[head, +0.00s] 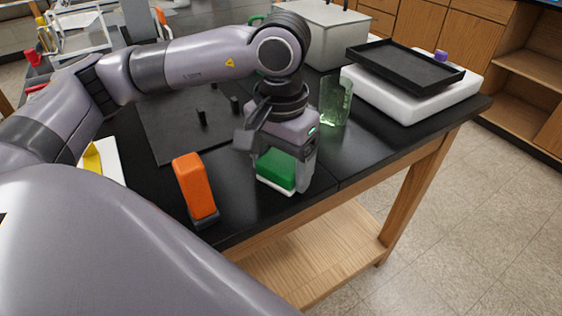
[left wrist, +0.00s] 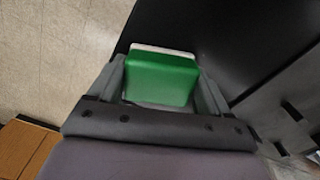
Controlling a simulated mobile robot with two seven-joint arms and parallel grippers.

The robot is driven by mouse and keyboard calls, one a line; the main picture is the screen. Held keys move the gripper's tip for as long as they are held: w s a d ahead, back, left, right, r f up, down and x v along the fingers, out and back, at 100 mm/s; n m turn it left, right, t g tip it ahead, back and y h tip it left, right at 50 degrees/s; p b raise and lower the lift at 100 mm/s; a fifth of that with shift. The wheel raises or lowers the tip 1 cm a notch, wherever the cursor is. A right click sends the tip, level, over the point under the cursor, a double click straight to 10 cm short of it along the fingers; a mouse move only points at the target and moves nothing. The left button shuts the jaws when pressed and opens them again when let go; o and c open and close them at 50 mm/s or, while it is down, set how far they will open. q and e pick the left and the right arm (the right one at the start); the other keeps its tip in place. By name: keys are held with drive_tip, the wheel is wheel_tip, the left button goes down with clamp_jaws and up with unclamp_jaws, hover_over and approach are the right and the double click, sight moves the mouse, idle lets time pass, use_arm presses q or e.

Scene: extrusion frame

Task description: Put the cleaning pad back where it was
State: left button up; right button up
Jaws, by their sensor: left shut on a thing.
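The cleaning pad (head: 275,169) is a green block with a white layer along its bottom. My left gripper (head: 285,172) points down and is shut on the pad, near the front edge of the black table. In the left wrist view the pad (left wrist: 160,78) sits between the two fingers of the gripper (left wrist: 165,85), with its white layer at the far side. The pad is at or just above the tabletop; I cannot tell whether it touches. My right gripper is not in view.
An orange block with a dark base (head: 196,188) stands left of the gripper. A green glass (head: 336,100) stands behind right. A dark mat (head: 178,122) with small black pegs lies behind left. A black tray (head: 405,66) rests on a white box (head: 412,95) at right.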

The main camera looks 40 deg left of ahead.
sight(281, 162)
use_arm(q)
drive_tip(key=o, duration=0.9)
drive_tip(key=shift+f, duration=0.1)
drive_tip(key=shift+o, duration=0.2)
wheel_tip(281, 162, up, 12)
drive_tip(key=p, duration=0.1)
drive_tip(key=shift+r+p, duration=0.2)
drive_tip(key=shift+p, duration=0.2)
